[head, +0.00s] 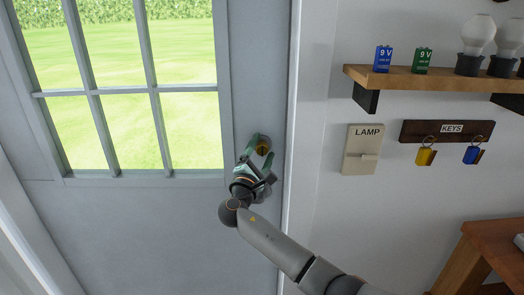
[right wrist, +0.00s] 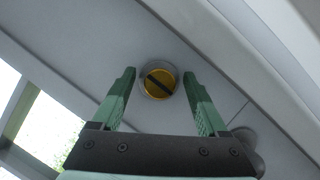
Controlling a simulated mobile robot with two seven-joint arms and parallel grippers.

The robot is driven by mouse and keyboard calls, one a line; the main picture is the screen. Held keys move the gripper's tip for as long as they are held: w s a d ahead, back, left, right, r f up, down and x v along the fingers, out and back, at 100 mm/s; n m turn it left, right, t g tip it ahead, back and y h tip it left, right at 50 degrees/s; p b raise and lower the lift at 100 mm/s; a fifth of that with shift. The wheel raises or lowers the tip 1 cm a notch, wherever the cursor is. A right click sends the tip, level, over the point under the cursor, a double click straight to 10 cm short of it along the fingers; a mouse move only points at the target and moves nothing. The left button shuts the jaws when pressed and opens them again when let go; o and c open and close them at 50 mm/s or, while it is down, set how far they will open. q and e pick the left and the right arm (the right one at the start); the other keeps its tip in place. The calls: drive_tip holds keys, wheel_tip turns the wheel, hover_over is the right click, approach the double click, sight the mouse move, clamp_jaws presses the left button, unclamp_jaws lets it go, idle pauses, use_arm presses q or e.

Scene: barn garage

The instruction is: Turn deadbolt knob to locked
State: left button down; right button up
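The deadbolt knob (head: 263,146) is a round brass piece on the grey door (head: 140,220), near its right edge. In the right wrist view the knob (right wrist: 159,83) shows a dark bar running slantwise across its face, from upper left to lower right. My right gripper (head: 258,150) is at the knob. In the wrist view its two green fingers (right wrist: 159,98) are open, one on each side of the knob, with a gap on both sides. My left gripper is not in view.
A lamp switch (head: 361,150) and a key rack (head: 447,131) with two keys are on the wall right of the door. Above them a wooden shelf (head: 440,82) holds batteries and bulbs. A wooden table (head: 490,245) stands at lower right. A rounded grey fitting (right wrist: 247,140) shows beside the right finger.

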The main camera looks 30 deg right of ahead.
clamp_jaws()
idle(0.4)
drive_tip(key=shift+f, duration=0.1)
drive_tip(key=m+g+b, duration=0.1)
drive_tip(key=m+b, duration=0.1)
drive_tip(key=m, duration=0.1)
drive_tip(key=shift+m, duration=0.3)
drive_tip(key=m+g+y+b, duration=0.1)
drive_tip(key=m, duration=0.2)
drive_tip(key=shift+m, duration=0.3)
drive_tip(key=shift+m+g+y, duration=0.5)
drive_tip(key=shift+m+y, duration=0.1)
drive_tip(key=shift+m, duration=0.6)
drive_tip(key=shift+m+y, duration=0.5)
drive_tip(key=shift+m, duration=0.6)
drive_tip(key=m+y+p, duration=0.2)
drive_tip(key=m, duration=0.2)
drive_tip(key=shift+y, duration=0.3)
